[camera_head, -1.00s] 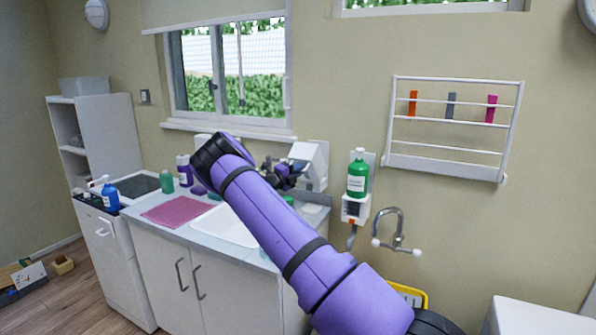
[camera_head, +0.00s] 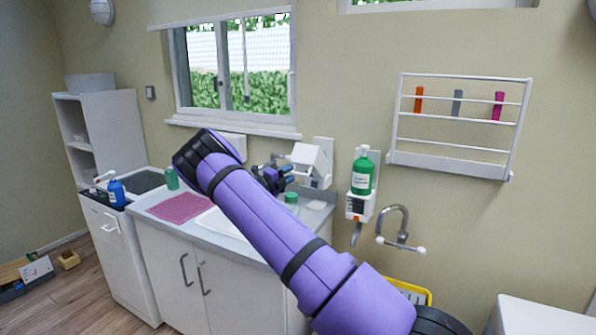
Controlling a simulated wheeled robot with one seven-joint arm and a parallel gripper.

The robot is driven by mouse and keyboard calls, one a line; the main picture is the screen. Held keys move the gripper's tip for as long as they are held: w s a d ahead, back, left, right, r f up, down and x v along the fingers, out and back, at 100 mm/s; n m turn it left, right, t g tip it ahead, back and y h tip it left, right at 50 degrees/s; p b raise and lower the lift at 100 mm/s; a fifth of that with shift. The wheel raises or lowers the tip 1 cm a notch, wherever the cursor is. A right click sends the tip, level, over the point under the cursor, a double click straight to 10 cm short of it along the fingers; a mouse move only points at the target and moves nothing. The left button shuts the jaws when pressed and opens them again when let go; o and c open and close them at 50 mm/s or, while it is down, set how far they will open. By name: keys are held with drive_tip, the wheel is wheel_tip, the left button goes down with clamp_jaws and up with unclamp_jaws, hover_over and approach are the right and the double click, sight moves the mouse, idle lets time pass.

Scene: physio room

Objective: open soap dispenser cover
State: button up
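A white wall-mounted box (camera_head: 321,160), which looks like the soap dispenser, is on the wall above the right end of the counter. Its front part (camera_head: 304,154) juts out to the left at a tilt and looks like the cover; I cannot tell how far it is open. My gripper (camera_head: 284,177), dark with blue parts, is just left of and below this front part. It is small and partly hidden by my purple arm. I cannot tell whether it touches the cover or whether its fingers are apart.
A green bottle (camera_head: 362,176) sits in a wall holder right of the box, above a curved metal wall fitting (camera_head: 402,228). The counter (camera_head: 150,222) holds a pink cloth (camera_head: 181,207), a green-lidded jar (camera_head: 291,199) and a sink partly behind my arm. A white rack (camera_head: 452,158) hangs at right.

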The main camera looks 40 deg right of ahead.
drive_tip(key=shift+a+f, duration=0.2)
drive_tip(key=shift+a, duration=0.7)
drive_tip(key=shift+a+f, duration=0.15)
drive_tip(key=shift+a, duration=0.75)
drive_tip(key=s+a+r+m+g+y, duration=0.1)
drive_tip(key=s+a+r+m+y, duration=0.25)
drive_tip(key=s+m, duration=0.3)
drive_tip(key=s+a+r+m+y, duration=0.2)
drive_tip(key=s+r+m+y, duration=0.25)
drive_tip(key=s+m, duration=0.2)
drive_tip(key=s+a+r+m+g+y, duration=0.1)
drive_tip(key=s+a+r+m+y, duration=0.15)
drive_tip(key=s+r+m, duration=0.35)
drive_tip(key=s+a+r+m+t+y, duration=0.2)
drive_tip(key=s+a+m, duration=0.3)
drive_tip(key=s, duration=0.5)
drive_tip(key=s+a+r+m+t+y, duration=0.2)
drive_tip(key=s+a+m+t+y, duration=0.1)
drive_tip(key=s+a, duration=0.6)
drive_tip(key=s+a+r+m+t+y, duration=0.2)
drive_tip(key=s+a+m+y, duration=0.2)
drive_tip(key=s+a+m, duration=0.4)
drive_tip(key=s, duration=0.3)
drive_tip(key=shift+s+r, duration=0.2)
drive_tip(key=shift+s, duration=0.05)
